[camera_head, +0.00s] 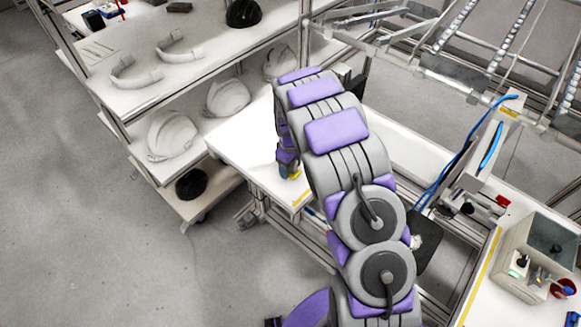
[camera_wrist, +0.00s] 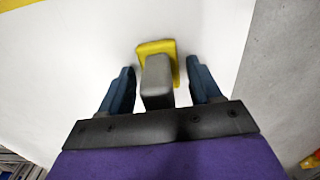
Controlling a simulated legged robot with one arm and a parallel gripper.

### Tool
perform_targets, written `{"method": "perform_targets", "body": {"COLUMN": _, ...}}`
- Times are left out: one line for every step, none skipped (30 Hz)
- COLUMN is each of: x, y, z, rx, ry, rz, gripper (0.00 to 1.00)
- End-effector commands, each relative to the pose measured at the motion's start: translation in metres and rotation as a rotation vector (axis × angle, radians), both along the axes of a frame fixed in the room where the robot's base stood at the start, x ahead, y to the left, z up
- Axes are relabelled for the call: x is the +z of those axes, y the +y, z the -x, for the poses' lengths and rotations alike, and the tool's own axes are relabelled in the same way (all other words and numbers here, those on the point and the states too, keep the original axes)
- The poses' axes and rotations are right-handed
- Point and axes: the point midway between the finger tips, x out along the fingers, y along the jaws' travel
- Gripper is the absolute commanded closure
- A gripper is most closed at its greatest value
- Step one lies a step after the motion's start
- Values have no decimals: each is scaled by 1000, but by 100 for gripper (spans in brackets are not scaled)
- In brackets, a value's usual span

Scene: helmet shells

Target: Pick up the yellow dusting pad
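The yellow dusting pad (camera_wrist: 171,48) lies on the white table, with a grey block-shaped handle (camera_wrist: 157,80) on top of it. In the wrist view my gripper (camera_wrist: 162,82) is open, with one dark blue finger on each side of the grey handle. Gaps show between the handle and both fingers. In the head view my gripper (camera_head: 288,170) is low over the front corner of the white table (camera_head: 240,148), and a bit of the yellow pad (camera_head: 295,175) shows beside it. My arm hides much of the table behind.
A shelf unit to the left holds white helmet shells (camera_head: 172,134) and a dark helmet (camera_head: 191,184). A bin of tools (camera_head: 540,262) stands at the right. A metal frame with roller rails (camera_head: 500,45) is at the back right. Open floor lies at the left.

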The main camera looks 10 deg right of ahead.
Motion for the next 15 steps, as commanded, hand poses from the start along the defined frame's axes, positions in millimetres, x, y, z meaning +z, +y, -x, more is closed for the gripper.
{"method": "perform_targets", "body": {"x": 0, "y": 0, "z": 0, "rx": 0, "ry": 0, "rz": 0, "gripper": 42}}
{"method": "perform_targets", "body": {"x": 0, "y": 0, "z": 0, "rx": 0, "ry": 0, "rz": 0, "gripper": 45}}
{"method": "perform_targets", "body": {"x": 0, "y": 0, "z": 0, "rx": 0, "ry": 0, "rz": 0, "gripper": 48}}
{"method": "perform_targets", "body": {"x": 0, "y": 0, "z": 0, "rx": 0, "ry": 0, "rz": 0, "gripper": 51}}
{"method": "perform_targets", "body": {"x": 0, "y": 0, "z": 0, "rx": 0, "ry": 0, "rz": 0, "gripper": 54}}
{"method": "perform_targets", "body": {"x": 0, "y": 0, "z": 0, "rx": 0, "ry": 0, "rz": 0, "gripper": 58}}
{"method": "perform_targets", "body": {"x": 0, "y": 0, "z": 0, "rx": 0, "ry": 0, "rz": 0, "gripper": 61}}
{"method": "perform_targets", "body": {"x": 0, "y": 0, "z": 0, "rx": 0, "ry": 0, "rz": 0, "gripper": 64}}
{"method": "perform_targets", "body": {"x": 0, "y": 0, "z": 0, "rx": 0, "ry": 0, "rz": 0, "gripper": 68}}
{"method": "perform_targets", "body": {"x": 0, "y": 0, "z": 0, "rx": 0, "ry": 0, "rz": 0, "gripper": 71}}
{"method": "perform_targets", "body": {"x": 0, "y": 0, "z": 0, "rx": 0, "ry": 0, "rz": 0, "gripper": 73}}
{"method": "perform_targets", "body": {"x": 0, "y": 0, "z": 0, "rx": 0, "ry": 0, "rz": 0, "gripper": 77}}
{"method": "perform_targets", "body": {"x": 0, "y": 0, "z": 0, "rx": 0, "ry": 0, "rz": 0, "gripper": 80}}
{"method": "perform_targets", "body": {"x": 0, "y": 0, "z": 0, "rx": 0, "ry": 0, "rz": 0, "gripper": 83}}
{"method": "perform_targets", "body": {"x": 0, "y": 0, "z": 0, "rx": 0, "ry": 0, "rz": 0, "gripper": 87}}
